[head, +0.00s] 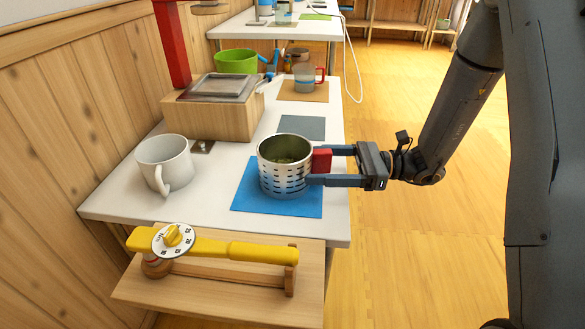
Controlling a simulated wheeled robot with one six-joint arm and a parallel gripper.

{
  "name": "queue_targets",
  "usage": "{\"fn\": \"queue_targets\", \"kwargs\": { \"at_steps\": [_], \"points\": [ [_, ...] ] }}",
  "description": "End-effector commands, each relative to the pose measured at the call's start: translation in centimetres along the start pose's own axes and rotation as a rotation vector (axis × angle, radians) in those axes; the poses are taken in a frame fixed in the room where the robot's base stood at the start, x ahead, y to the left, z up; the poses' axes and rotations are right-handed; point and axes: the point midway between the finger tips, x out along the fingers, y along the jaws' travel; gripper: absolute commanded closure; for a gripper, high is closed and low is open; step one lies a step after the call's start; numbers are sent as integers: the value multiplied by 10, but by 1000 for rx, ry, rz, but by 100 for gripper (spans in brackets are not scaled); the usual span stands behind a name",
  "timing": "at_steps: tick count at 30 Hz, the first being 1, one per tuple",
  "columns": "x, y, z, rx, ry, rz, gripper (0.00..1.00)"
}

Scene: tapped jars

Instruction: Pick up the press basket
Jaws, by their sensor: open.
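The press basket (283,178) is a silver perforated metal cylinder with green stuff inside. It stands upright on a blue mat (246,199) at the right side of the white table (112,203). A red block (321,161) sticks out from its right side like a grip. My gripper (318,166) reaches in from the right, level with the red block. Its two dark fingers are apart, one at the far side and one at the near side of the block. I cannot tell whether either finger touches it.
A white mug (165,161) stands left of the basket. Behind is a wooden block with a metal tray (220,88) and red post (172,42). A yellow lever with a dial (230,249) lies in front. A grey mat (301,127) is bare. Open floor lies right.

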Motion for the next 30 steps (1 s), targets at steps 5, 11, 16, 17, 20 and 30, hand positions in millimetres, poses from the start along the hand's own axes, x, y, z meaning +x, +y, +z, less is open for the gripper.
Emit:
{"fn": "queue_targets", "kwargs": {
  "at_steps": [5, 11, 16, 17, 20, 30],
  "points": [
    [-1, 0, 0, 0, 0, -1, 34],
    [-1, 0, 0, 0, 0, -1, 67],
    [-1, 0, 0, 0, 0, -1, 96],
    [-1, 0, 0, 0, 0, -1, 100],
    [-1, 0, 0, 0, 0, -1, 100],
    [-1, 0, 5, -2, -2, -1, 100]
  ]
}}
